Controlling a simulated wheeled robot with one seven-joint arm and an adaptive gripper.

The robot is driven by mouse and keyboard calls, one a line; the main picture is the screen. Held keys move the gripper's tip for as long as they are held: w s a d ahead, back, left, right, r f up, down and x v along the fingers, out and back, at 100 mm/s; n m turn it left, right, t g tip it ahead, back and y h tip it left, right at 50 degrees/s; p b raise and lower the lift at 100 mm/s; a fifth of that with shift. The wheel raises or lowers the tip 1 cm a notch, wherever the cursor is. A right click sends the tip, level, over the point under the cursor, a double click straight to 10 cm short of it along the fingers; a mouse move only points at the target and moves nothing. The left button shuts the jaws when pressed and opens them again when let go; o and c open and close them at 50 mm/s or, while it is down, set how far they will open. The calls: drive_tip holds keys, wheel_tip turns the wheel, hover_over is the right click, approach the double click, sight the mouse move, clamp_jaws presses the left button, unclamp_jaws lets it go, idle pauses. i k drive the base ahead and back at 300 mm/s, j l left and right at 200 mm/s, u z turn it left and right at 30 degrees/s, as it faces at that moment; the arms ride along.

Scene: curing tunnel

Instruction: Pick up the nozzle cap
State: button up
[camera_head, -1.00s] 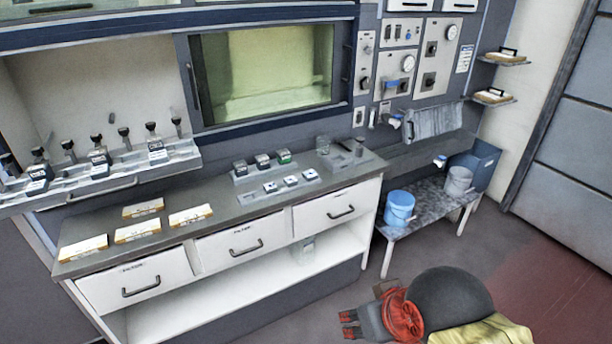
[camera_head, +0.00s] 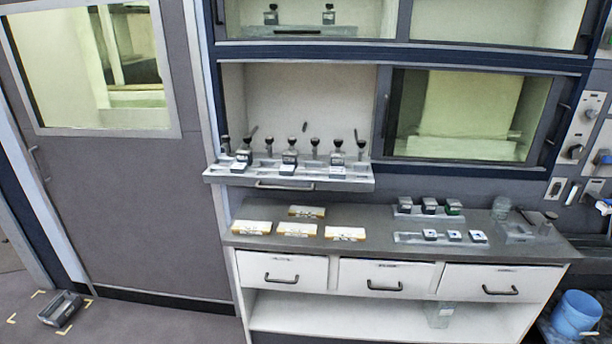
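I cannot tell for sure which thing is the nozzle cap; the small parts are too small to read. Three dark-topped blocks (camera_head: 429,206) stand in a grey holder on the bench. Three small white-and-dark pieces (camera_head: 454,236) sit in a flat tray in front of them. A grey fixture (camera_head: 519,232) with small dark parts stands at the bench's right end beside a clear jar (camera_head: 501,208). Several dark-knobbed tools (camera_head: 289,157) stand on the ledge at left. My gripper is not in view.
The bench (camera_head: 360,242) has drawers and an open lower shelf (camera_head: 370,322). Several yellow-edged white packs (camera_head: 297,230) lie on its left half. A grey box (camera_head: 60,309) sits on the floor inside yellow corner marks. A blue bucket (camera_head: 577,313) stands at lower right.

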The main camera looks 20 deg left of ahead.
sight(286, 170)
drive_tip(key=i+j, duration=0.2)
drive_tip(key=j, duration=0.15)
drive_tip(key=i+j, duration=0.25)
drive_tip(key=j, duration=0.15)
drive_tip(key=i+j, duration=0.2)
drive_tip(key=j, duration=0.15)
drive_tip(key=i+j, duration=0.25)
drive_tip(key=j, duration=0.15)
drive_tip(key=i+j, duration=0.2)
drive_tip(key=j, duration=0.15)
